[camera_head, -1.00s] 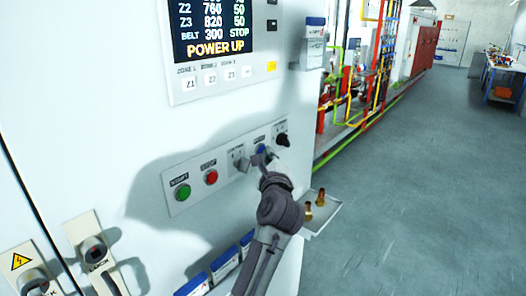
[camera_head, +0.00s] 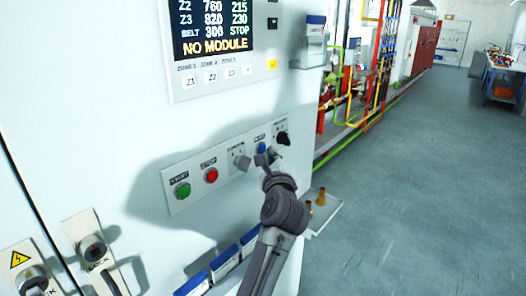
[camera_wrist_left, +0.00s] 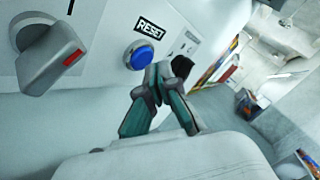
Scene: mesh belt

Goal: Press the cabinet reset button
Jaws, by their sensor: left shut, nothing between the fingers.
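The blue reset button (camera_head: 262,147) sits on the cabinet's control strip, right of a grey rotary switch (camera_head: 241,160). In the left wrist view the blue button (camera_wrist_left: 138,55) shows under a RESET label (camera_wrist_left: 150,27). My left gripper (camera_head: 262,160) is shut and empty, just below and in front of the button. In the left wrist view its fingertips (camera_wrist_left: 158,75) are beside the button's lower right; a small gap seems to show, but contact is hard to judge. My right gripper is not in view.
The strip also carries a green start button (camera_head: 183,190), a red stop button (camera_head: 211,175) and a black knob (camera_head: 282,138). The display (camera_head: 213,30) reads NO MODULE. A small tray (camera_head: 325,214) with brass pieces juts out at the right. Open floor lies beyond.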

